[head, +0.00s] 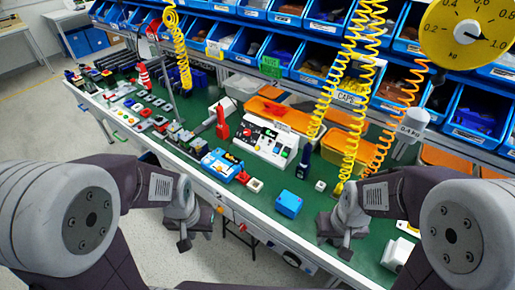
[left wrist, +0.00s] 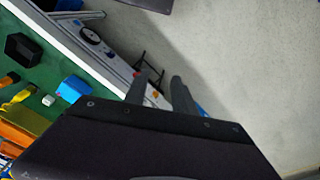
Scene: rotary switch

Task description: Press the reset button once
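No button carries a label I can read as reset. A white control box (head: 265,141) with a red knob and several small coloured buttons stands on the green bench top. On the bench's front face are a small red button (left wrist: 136,73), an orange one (left wrist: 155,94) and a round black dial (head: 291,259); the dial also shows in the left wrist view (left wrist: 90,33). My left gripper (head: 194,238) is open and empty in front of the bench edge; its parted fingers show in the left wrist view (left wrist: 160,80). My right gripper (head: 335,244) looks open and empty near the front edge.
A blue block (head: 289,204), a blue box (head: 222,165) and a red-handled tool (head: 222,124) sit on the bench (head: 262,206). Coiled yellow hoses (head: 351,110) hang over it. Blue bins (head: 290,12) line the back. The floor in front is mostly clear.

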